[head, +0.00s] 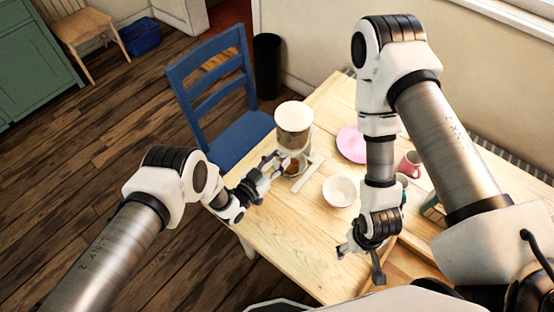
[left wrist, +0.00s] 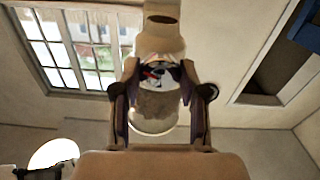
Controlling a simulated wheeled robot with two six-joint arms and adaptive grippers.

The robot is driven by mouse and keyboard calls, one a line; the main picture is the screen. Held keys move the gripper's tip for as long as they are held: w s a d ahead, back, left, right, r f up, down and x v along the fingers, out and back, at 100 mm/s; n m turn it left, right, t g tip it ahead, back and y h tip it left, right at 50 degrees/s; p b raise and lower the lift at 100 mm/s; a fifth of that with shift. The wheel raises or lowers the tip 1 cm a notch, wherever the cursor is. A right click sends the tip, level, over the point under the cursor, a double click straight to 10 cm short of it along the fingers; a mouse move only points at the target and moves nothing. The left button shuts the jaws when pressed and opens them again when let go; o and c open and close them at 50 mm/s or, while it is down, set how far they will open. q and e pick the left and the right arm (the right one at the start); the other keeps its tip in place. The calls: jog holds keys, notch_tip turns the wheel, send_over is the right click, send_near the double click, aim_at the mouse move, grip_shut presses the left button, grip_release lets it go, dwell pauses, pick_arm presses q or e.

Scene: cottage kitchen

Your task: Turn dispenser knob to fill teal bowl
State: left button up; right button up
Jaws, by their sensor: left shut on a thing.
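The dispenser (head: 295,117) stands on the wooden table, with a pale round top and a see-through body. My left gripper (head: 281,163) reaches its near left side, below the body, and is shut on its knob. In the left wrist view the fingers (left wrist: 158,75) close in front of the dispenser (left wrist: 155,110); the knob is mostly hidden, with a small red bit between the tips. Brown contents (head: 293,169) show low under the dispenser, partly behind the gripper; I cannot tell the teal bowl clearly there. My right gripper (head: 361,262) hangs over the table's near side, open and empty.
A white bowl (head: 341,190) stands right of the dispenser. A pink plate (head: 352,144) and a pink mug (head: 410,164) are farther right, near my right arm. A blue chair (head: 238,133) stands against the table's far left side. The near left tabletop is clear.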

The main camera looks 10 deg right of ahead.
pick_arm(q)
jog(key=shift+m, duration=0.9)
jog(key=o, duration=1.1)
jog(key=shift+o, duration=0.2)
jog(key=shift+w+d+f, duration=0.1)
jog(key=shift+d, duration=0.05)
jog(key=v, duration=1.2)
